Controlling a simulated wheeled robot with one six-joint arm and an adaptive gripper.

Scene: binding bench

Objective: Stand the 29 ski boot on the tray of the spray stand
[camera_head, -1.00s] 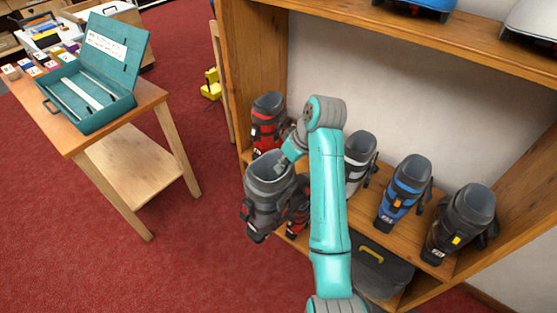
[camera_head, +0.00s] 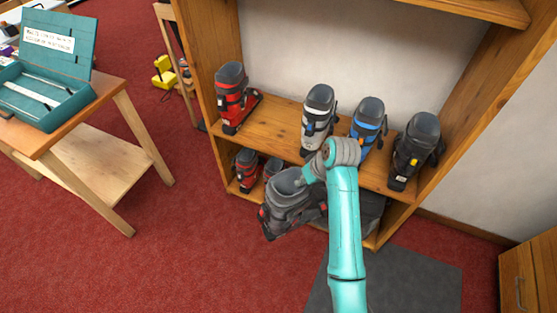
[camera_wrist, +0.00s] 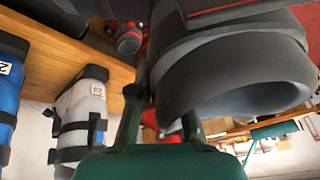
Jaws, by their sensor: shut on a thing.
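A dark grey ski boot (camera_head: 287,201) hangs from my gripper (camera_head: 306,180), in front of the shelf and low beside its front edge. Its size label cannot be read. In the wrist view the boot's cuff (camera_wrist: 240,70) fills the upper right, and my gripper (camera_wrist: 155,115) is shut on its rim. The boot tilts slightly in the head view, with its toe toward the lower left. The spray stand and its tray are not seen in these frames.
A wooden shelf (camera_head: 275,128) holds a red boot (camera_head: 232,97), a white boot (camera_head: 318,118), a blue boot (camera_head: 367,127) and a black boot (camera_head: 414,150). More red boots (camera_head: 247,170) stand on the lower shelf. A wooden table (camera_head: 100,92) with a teal case (camera_head: 50,75) is at left. Red carpet between is clear.

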